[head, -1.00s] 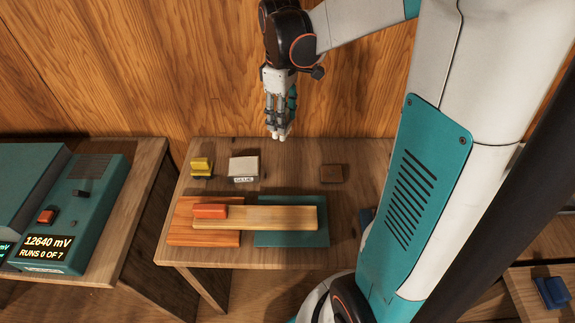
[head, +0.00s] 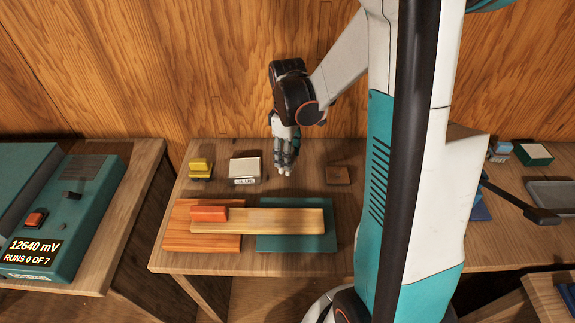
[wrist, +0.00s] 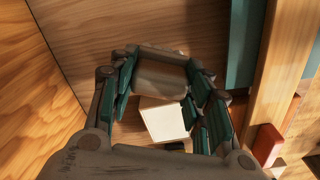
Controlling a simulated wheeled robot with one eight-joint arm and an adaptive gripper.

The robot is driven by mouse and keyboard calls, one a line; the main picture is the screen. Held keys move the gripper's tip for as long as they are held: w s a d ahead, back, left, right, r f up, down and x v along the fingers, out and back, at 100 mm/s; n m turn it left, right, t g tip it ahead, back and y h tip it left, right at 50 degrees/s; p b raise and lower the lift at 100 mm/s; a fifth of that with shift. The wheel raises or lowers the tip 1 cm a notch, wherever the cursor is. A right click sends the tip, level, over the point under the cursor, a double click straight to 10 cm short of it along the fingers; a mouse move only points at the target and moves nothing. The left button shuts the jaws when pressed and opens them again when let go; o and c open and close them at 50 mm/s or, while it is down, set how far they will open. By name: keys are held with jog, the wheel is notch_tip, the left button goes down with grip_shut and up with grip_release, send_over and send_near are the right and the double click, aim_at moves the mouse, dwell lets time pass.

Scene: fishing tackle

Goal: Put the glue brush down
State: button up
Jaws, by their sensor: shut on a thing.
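My gripper (head: 284,172) points down close above the small wooden table, just right of a white box with a label (head: 245,170). In the wrist view my gripper's fingers (wrist: 160,72) are closed in around a dull brown-grey piece (wrist: 160,78). I take this piece to be the glue brush; its bristles and handle cannot be made out. I cannot tell whether the held piece touches the table.
A flat brown square (head: 338,175) lies right of my gripper, with bare table between. A yellow object (head: 200,168) stands left of the white box. In front lie an orange-brown board (head: 205,240), a teal board (head: 295,243), a pale strip (head: 265,221) and a red block (head: 209,213).

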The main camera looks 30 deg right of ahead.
jog(key=shift+f+b, duration=0.7)
jog(key=shift+f, duration=1.35)
jog(key=shift+f, duration=0.15)
jog(key=o, duration=1)
jog(key=shift+c, duration=0.2)
notch_tip(320, 180, up, 12)
jog(key=p, duration=0.4)
jog(key=shift+r, duration=0.2)
